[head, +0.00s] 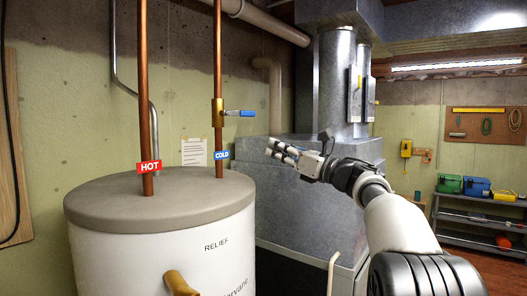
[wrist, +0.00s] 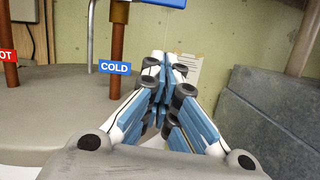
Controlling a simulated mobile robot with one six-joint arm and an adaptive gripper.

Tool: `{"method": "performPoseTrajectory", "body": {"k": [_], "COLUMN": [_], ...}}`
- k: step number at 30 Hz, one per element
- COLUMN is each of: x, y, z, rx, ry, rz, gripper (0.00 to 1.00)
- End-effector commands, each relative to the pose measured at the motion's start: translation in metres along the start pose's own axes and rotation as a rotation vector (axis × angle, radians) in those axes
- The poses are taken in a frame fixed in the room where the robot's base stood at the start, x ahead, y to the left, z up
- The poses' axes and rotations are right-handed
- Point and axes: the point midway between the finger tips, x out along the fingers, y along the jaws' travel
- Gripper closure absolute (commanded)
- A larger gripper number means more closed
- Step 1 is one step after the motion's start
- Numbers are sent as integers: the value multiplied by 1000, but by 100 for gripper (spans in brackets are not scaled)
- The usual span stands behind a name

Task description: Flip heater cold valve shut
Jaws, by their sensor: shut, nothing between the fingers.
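The cold valve has a brass body (head: 217,112) on the copper pipe above the blue COLD tag (head: 222,155). Its blue lever (head: 239,113) points right, crosswise to the upright pipe. In the wrist view, part of the blue lever (wrist: 172,3) shows at the top edge, and the COLD tag (wrist: 115,67) is at left. My gripper (head: 270,147) is shut and empty, to the right of the cold pipe and below the lever, apart from both. In the wrist view its closed fingers (wrist: 164,75) point forward, right of the cold pipe (wrist: 117,45).
The white water heater (head: 160,245) stands below, with a grey top. A hot pipe with a red HOT tag (head: 149,166) rises at left. Grey metal ductwork (head: 300,200) stands behind my arm. A paper sheet (head: 194,152) hangs on the wall. Shelves with bins (head: 476,187) are far right.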

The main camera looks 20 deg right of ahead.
Motion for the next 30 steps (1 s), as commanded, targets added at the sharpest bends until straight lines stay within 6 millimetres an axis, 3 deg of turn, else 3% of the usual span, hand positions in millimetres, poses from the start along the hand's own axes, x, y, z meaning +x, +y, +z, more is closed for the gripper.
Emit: {"method": "performPoseTrajectory", "body": {"k": [6,23,26,30], "x": [-18,-18,-12,-16], "y": [-1,1,6,17], "z": [0,3,17,40], "rx": [1,20,125,470], "ry": [0,-8,-52,-185], "rz": [-1,-13,-78,-273], "gripper": [100,100,100,100]}}
